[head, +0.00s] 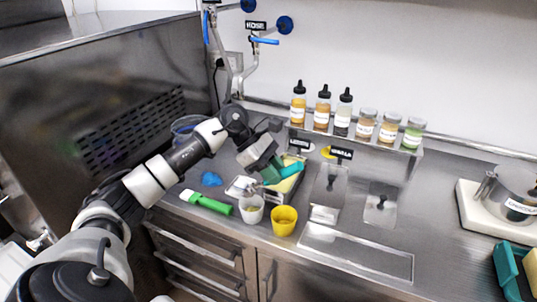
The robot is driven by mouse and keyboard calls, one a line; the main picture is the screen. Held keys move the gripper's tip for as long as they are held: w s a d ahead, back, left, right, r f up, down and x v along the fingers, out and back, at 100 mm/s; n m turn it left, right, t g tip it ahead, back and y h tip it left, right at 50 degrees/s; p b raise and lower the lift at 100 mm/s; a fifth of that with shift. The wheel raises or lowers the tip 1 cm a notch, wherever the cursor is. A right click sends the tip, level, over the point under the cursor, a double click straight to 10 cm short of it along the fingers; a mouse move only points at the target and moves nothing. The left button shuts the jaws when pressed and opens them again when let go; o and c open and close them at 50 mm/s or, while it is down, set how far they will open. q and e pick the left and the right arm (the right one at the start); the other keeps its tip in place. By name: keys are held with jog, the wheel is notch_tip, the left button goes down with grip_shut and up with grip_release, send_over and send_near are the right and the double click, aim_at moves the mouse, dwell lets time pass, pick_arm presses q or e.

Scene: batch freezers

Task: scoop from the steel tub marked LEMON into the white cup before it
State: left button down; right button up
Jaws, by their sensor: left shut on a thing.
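A black sign (299,144), which appears to read LEMON, stands behind a steel tub (240,187) with pale yellow contents (288,184). My left gripper (272,174) is over this tub, shut on a teal-handled scoop (290,170). The scoop's head is mostly hidden by the gripper, so I cannot tell if it touches the contents or carries any. The white cup (251,209) stands upright on the counter in front of the tub, just below the gripper. My right gripper is not in view.
A yellow cup (284,221) stands right of the white cup. A green tool (207,202) and a blue item (211,179) lie to the left. Other steel tubs (328,188) are right. Bottles and jars (343,115) line the back shelf.

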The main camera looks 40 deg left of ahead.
pick_arm(q)
jog(key=d+y+p, duration=0.1)
jog(key=f+y+p, duration=0.1)
jog(key=d+y+p, duration=0.1)
jog(key=p, duration=0.1)
jog(key=shift+w+d+f+g, duration=0.25)
jog(key=shift+w+d+g, duration=0.05)
jog(key=shift+w+d+f+g+y, duration=0.1)
jog(key=shift+d+f+g+y, duration=0.3)
jog(key=shift+y, duration=0.7)
jog(key=shift+w+d+f+g+y, duration=0.1)
jog(key=shift+d+f+y, duration=0.25)
jog(key=shift+f+y, duration=0.55)
